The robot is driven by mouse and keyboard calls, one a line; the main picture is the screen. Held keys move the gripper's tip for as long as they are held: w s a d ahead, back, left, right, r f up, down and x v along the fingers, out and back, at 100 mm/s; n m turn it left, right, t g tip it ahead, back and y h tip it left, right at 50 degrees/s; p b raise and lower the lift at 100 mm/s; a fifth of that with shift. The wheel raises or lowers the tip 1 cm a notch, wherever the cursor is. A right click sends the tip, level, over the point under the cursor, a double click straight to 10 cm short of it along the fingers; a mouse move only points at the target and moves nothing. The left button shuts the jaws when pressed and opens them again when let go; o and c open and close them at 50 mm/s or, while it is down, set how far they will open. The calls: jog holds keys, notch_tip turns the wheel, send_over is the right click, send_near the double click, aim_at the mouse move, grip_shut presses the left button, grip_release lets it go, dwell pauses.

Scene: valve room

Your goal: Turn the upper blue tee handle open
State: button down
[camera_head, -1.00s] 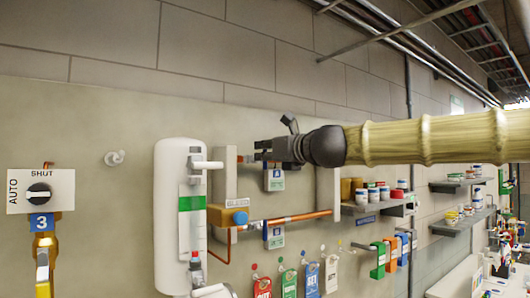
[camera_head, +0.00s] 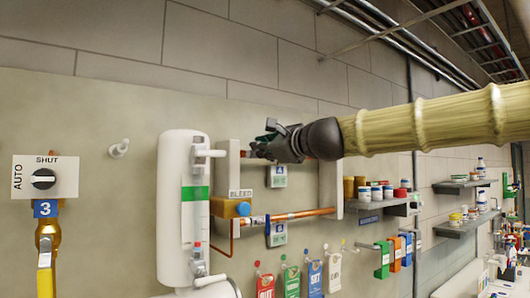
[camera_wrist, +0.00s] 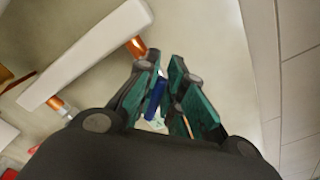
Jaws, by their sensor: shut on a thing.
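The upper blue tee handle (camera_wrist: 156,97) shows in the wrist view as a blue strip between the teal finger pads. My gripper (camera_wrist: 165,92) is shut on it. The gripper hides the handle and most of the upper valve there, so I cannot tell the handle's angle.
A white cylinder (camera_head: 184,215) stands left of the pipes, with an orange-and-blue bleed box (camera_head: 231,208) beside it. A white upright (camera_head: 331,185) borders the pipes on the right. Shelves with jars (camera_head: 375,203) lie further right. Coloured tags (camera_head: 290,282) hang below.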

jog(key=n+b, duration=0.1)
jog(key=n, duration=0.1)
jog(key=n+b, duration=0.1)
jog(key=f+n+b, duration=0.1)
jog(key=n, duration=0.1)
jog(key=shift+s+a+f+n, duration=0.1)
jog(key=shift+s+a+n, duration=0.05)
jog(key=shift+a+n, duration=0.15)
jog(key=shift+f+n+b, duration=0.15)
jog(key=shift+n+b, duration=0.4)
jog(key=shift+n, duration=0.4)
jog(key=shift+f+n+b, duration=0.1)
jog(key=shift+n+b, duration=0.45)
jog(key=shift+n, duration=0.4)
jog(key=c, duration=1.5)
grip_release()
jog(key=shift+s+d, duration=0.1)
jog(key=v, duration=0.7)
jog(key=shift+s+d, duration=0.1)
jog(key=shift+d, duration=0.05)
